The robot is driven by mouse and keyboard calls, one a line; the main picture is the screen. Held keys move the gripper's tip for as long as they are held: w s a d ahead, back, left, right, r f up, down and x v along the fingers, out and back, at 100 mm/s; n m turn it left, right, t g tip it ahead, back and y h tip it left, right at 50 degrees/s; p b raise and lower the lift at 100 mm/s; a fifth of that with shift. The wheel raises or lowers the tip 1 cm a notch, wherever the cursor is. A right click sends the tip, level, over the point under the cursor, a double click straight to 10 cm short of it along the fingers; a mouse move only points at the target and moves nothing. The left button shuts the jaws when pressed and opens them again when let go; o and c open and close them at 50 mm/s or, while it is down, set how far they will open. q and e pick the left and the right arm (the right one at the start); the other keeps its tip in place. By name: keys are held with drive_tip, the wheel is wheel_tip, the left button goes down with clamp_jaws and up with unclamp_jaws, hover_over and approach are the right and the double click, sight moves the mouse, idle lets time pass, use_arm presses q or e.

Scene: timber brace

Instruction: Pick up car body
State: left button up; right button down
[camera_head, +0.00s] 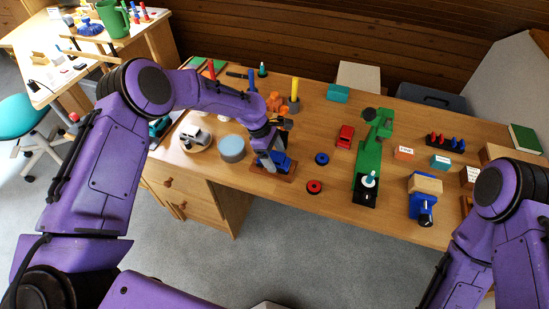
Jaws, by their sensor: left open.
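A blue car-shaped body (283,161) sits on a brown wooden board (262,172) near the front edge of the workbench. My left gripper (268,159) points down over the board, right at the blue body's left side. It is open, and its fingers hide part of the body; I cannot tell whether they touch it. A red car-like piece (345,135) lies farther right on the bench, apart from the gripper. Of my right arm only purple links show at the lower right; its gripper is out of view.
Blue (321,158) and red (314,187) wheel-like rings lie right of the board. A green machine (368,160) stands beyond them, with a blue clamp-like tool (424,208) farther right. A grey-blue cylinder (232,148) stands left of the board. Bare bench lies between the rings and the machine.

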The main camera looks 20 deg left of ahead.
use_arm(q)
drive_tip(key=c, duration=1.2)
drive_tip(key=shift+o, duration=0.2)
